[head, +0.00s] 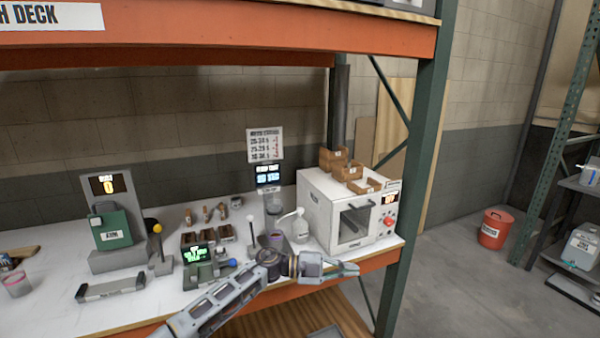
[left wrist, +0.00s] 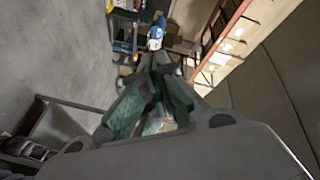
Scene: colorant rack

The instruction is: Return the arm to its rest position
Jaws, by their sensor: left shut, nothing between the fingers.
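My left arm reaches in from the bottom left of the head view, over the front of the white bench top (head: 45,318). My left gripper (head: 352,268) points right along the bench's front edge, in front of the white oven-like box (head: 318,212). It is shut and empty. In the left wrist view the dark green fingers (left wrist: 158,72) come together, with shelving and floor beyond them. My right gripper is not in view.
A green device (head: 112,228) on a grey stand is at the left. A small machine with a green display (head: 197,254) and a white-handled dispenser (head: 298,226) are near my arm. An orange beam (head: 230,38) runs above. A red bucket (head: 494,229) stands on the floor at right.

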